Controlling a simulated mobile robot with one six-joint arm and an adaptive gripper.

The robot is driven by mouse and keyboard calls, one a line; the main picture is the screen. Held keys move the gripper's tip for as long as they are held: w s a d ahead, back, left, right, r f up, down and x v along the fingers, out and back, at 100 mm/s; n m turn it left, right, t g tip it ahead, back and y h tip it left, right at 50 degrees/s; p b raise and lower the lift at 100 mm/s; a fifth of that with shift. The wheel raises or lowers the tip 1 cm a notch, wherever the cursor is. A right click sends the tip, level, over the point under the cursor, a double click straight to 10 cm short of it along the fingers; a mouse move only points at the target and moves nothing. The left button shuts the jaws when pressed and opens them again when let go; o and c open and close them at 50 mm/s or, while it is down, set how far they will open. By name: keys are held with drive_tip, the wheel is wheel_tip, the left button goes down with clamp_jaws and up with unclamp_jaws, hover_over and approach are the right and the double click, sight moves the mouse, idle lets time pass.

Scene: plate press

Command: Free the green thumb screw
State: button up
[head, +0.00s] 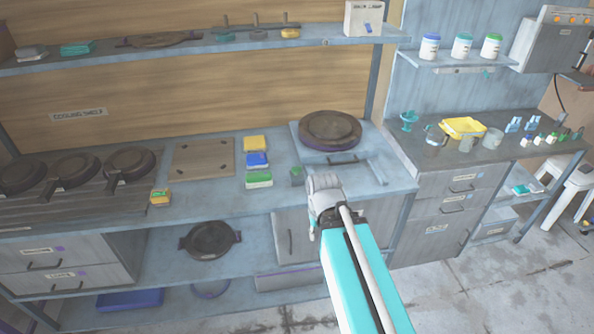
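I cannot clearly make out a green thumb screw. A small dark green and grey piece (297,176) stands on the counter just left of my arm's end, too small to identify. A round dark plate (330,129) lies on a pale raised stand (374,141) at the back right of the counter. My gripper (324,197) is at the end of the turquoise arm, over the counter's front edge, in front of the stand.
Yellow, blue and green-white packs (258,160) lie left of the arm. Several black pans (72,168) sit on the left counter (215,203). A side bench (410,150) holds a yellow tray (463,127) and jars. Shelves run above. Open floor (500,285) lies at lower right.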

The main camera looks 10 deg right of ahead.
idle(0.3)
drive_tip(key=shift+o, duration=0.7)
wheel_tip(320, 180, up, 13)
drive_tip(key=m+p, duration=1.3)
drive_tip(key=m, duration=0.5)
hover_over(297, 167)
drive_tip(key=shift+w+r, duration=0.1)
drive_tip(key=shift+r, duration=0.05)
wheel_tip(297, 167, down, 14)
drive_tip(key=b, duration=1.3)
drive_tip(key=shift+r, duration=0.1)
